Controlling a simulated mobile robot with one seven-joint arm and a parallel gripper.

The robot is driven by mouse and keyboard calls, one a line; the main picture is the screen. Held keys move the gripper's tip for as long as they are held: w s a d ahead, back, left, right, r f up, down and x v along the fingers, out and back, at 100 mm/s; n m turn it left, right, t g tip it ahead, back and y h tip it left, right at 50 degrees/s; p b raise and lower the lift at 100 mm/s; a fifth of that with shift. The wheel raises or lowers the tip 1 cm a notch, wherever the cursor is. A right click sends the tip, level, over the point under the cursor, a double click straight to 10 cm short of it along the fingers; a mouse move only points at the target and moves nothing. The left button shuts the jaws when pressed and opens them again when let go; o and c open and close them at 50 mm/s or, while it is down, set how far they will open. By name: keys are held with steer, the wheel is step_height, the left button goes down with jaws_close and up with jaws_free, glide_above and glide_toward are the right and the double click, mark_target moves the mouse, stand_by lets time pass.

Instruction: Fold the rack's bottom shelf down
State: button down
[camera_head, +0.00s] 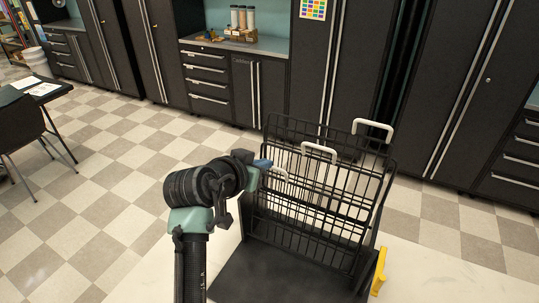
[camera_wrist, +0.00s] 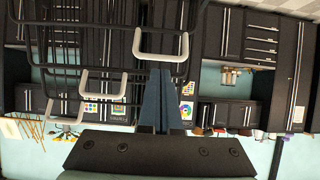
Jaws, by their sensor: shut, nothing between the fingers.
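The black wire rack (camera_head: 325,200) stands in front of me, with upright mesh panels and pale U-shaped handles. In the head view, one handle is at the upper right (camera_head: 372,124), one in the middle (camera_head: 320,148) and one at the lower left (camera_head: 277,172). I cannot tell clearly which panel is the bottom shelf; the panels look folded up. My gripper (camera_head: 263,163) is shut and empty at the rack's left side, close to the lower-left handle. In the upside-down wrist view, my blue fingers (camera_wrist: 160,72) point at a pale handle (camera_wrist: 160,56); contact is unclear.
A dark flat panel (camera_head: 262,278) lies at the rack's foot on a pale surface (camera_head: 430,280). A yellow piece (camera_head: 379,270) stands at its right. Dark cabinets (camera_head: 330,60) line the back. A chair (camera_head: 22,125) is far left. The checkered floor left of my arm is clear.

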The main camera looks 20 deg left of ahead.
steer(key=shift+p+x, duration=0.45)
steer(key=shift+x, duration=1.55)
